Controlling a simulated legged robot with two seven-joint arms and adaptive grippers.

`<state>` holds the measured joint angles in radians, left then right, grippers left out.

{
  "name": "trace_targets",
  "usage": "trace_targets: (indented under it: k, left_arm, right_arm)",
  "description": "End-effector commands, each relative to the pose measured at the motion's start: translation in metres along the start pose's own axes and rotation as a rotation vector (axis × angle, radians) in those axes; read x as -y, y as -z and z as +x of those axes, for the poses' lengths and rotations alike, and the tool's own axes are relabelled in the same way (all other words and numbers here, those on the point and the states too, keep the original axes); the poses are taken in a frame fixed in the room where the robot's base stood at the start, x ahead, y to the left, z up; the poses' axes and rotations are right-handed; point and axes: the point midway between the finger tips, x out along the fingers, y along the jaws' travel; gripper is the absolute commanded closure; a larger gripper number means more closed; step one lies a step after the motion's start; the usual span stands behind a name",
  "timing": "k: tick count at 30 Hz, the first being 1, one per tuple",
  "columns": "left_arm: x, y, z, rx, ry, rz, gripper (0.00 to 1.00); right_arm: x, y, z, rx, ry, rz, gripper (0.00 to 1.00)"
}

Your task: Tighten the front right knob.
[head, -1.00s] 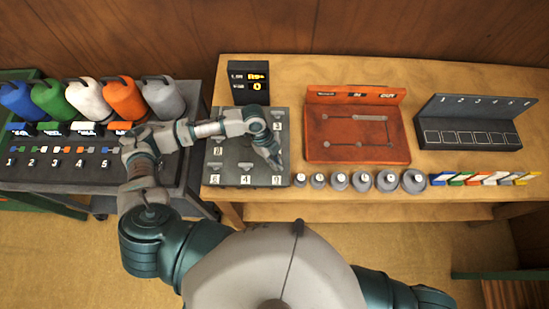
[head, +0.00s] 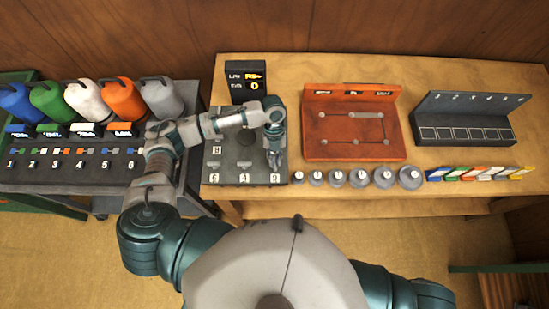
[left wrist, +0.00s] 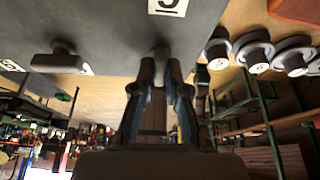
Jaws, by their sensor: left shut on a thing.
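A dark grey panel (head: 228,172) with T-shaped knobs and white number labels lies at the left of the wooden bench. My left gripper (head: 274,160) is over its front right corner, just behind a label, and covers the knob there in the head view. In the left wrist view my left gripper (left wrist: 161,72) is shut on a grey knob (left wrist: 160,52) at the panel. Another knob (left wrist: 58,58) stands apart to the left in that view. My right gripper is out of view.
A small dark display (head: 248,82) showing 0 stands behind the panel. To the right are a red board (head: 314,150), a row of grey weights (head: 360,179) and a dark slotted rack (head: 440,128). A cart (head: 100,180) with coloured jugs stands at the left.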

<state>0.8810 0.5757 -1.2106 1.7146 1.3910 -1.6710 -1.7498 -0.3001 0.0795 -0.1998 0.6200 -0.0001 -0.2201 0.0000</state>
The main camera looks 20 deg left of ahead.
Motion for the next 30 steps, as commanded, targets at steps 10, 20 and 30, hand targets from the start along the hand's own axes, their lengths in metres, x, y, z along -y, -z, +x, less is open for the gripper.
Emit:
trace_targets:
  k: [10,20,30]
  left_arm:
    - [0.0013,-0.0018,-0.0025,0.007,-0.025,0.067,1.0]
    - [0.0014,-0.0017,-0.0026,0.007,-0.026,0.072,1.0]
    - [0.0009,-0.0008,-0.0013,0.004,-0.028,0.071,0.61]
  right_arm:
    - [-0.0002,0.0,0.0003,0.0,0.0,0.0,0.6]
    - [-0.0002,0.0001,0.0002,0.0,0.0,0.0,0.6]
    - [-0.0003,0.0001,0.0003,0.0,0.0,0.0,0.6]
